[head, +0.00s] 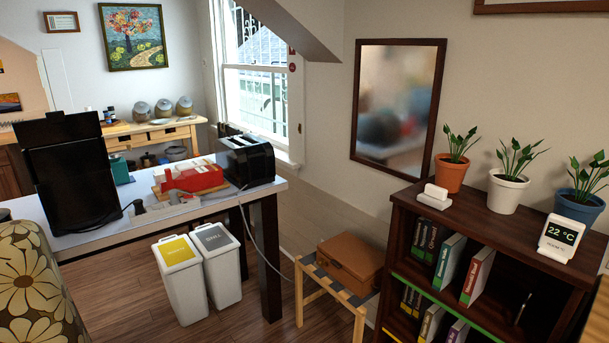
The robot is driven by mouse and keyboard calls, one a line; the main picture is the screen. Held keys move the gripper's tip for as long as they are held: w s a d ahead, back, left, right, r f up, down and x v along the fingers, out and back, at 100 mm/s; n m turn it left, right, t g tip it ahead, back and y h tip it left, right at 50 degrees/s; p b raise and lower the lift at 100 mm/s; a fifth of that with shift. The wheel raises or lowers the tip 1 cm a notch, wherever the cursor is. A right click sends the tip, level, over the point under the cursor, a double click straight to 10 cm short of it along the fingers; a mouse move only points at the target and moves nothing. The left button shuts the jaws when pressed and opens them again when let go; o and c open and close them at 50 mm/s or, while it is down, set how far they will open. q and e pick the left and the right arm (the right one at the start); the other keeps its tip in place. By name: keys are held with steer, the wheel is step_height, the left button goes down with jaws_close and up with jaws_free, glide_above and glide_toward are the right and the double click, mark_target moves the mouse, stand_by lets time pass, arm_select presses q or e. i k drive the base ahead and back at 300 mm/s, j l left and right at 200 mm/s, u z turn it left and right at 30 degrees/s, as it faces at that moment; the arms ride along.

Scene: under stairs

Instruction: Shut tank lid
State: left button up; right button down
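A tall black appliance (70,185) stands at the left end of the white-topped table (215,200). A dark flat panel (58,128) at its top looks like a lid tilted up, but the black-on-black surfaces make its hinge and exact angle hard to tell. No tank opening can be made out from here. Neither of my grippers shows in the head view.
On the table are a black toaster (249,160), a red item (192,177) on a wooden board and small pieces near the appliance. A flowered chair (35,285) stands in front at left.

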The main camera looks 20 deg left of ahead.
mark_target(57, 127)
steer(key=i+j+u, duration=0.1)
steer(key=i+u, duration=0.65)
steer(key=u, duration=0.15)
steer(key=i+l+u, duration=0.1)
steer(key=i+u, duration=0.6)
steer(key=u, duration=0.15)
steer(key=i+l+u, duration=0.15)
steer(key=i+u, duration=0.15)
steer(key=u, duration=0.15)
steer(key=i+l+u, duration=0.2)
steer(key=u, duration=0.2)
steer(key=i+l, duration=0.05)
steer(key=i, duration=0.05)
